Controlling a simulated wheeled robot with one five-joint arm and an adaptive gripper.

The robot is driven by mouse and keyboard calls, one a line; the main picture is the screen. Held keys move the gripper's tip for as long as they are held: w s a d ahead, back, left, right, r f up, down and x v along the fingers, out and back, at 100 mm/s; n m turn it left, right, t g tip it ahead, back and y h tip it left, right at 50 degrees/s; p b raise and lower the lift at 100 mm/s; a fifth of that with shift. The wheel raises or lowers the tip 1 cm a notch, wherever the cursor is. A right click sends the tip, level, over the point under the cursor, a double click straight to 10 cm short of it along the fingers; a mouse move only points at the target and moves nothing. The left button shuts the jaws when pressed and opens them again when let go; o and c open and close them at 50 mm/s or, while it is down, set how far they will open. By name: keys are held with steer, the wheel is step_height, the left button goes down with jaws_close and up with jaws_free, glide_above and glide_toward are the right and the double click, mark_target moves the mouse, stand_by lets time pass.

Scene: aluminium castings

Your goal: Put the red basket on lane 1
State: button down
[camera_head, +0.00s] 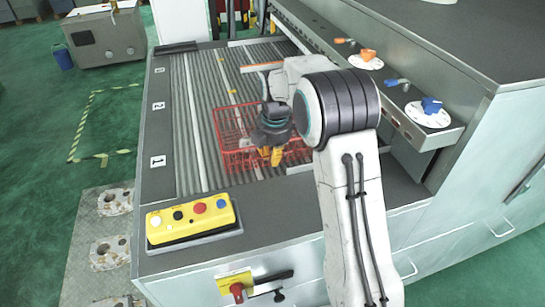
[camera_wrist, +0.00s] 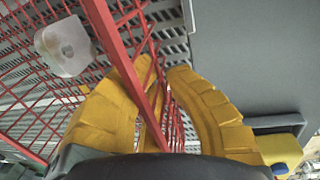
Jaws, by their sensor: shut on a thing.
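The red wire basket (camera_head: 228,139) is over the near part of the ribbed conveyor bed (camera_head: 185,130), partly hidden behind my arm. The plate marked 1 (camera_head: 157,161) is on the bed's left border, level with the basket's near part. My gripper (camera_head: 270,157) is at the basket's near right part. In the wrist view, the yellow fingers of my gripper (camera_wrist: 155,95) are shut on a red bar of the basket (camera_wrist: 112,45). A pale block with a hole (camera_wrist: 66,46) shows by the basket mesh. I cannot tell whether the basket touches the bed.
Plates marked 2 (camera_head: 158,105) and 3 (camera_head: 159,70) are farther back. A yellow button box (camera_head: 190,219) is on the near left edge. The bed's left part is clear.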

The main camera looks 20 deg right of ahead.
steer(key=shift+f, duration=0.4)
steer(key=c, duration=1.4)
jaws_free()
steer(key=s+r+m, duration=0.2)
steer(key=s+r, duration=0.2)
steer(key=r, duration=0.4)
steer(key=s+r+m, duration=0.2)
steer(key=s+r, duration=0.2)
steer(key=r, duration=0.3)
steer(key=s+f+m+t, duration=0.1)
steer(key=s+m, duration=0.3)
steer(key=s, duration=0.3)
steer(key=s+f+m+t, duration=0.1)
steer(key=s+m, duration=0.4)
steer(key=s, duration=0.3)
steer(key=s+f+m+t+b, duration=0.1)
steer(key=s+f+m, duration=0.1)
steer(key=s+m, duration=0.3)
steer(key=shift+s+a, duration=0.2)
steer(key=shift+s, duration=0.6)
steer(key=shift+s+a, duration=0.15)
steer(key=shift+s, duration=0.65)
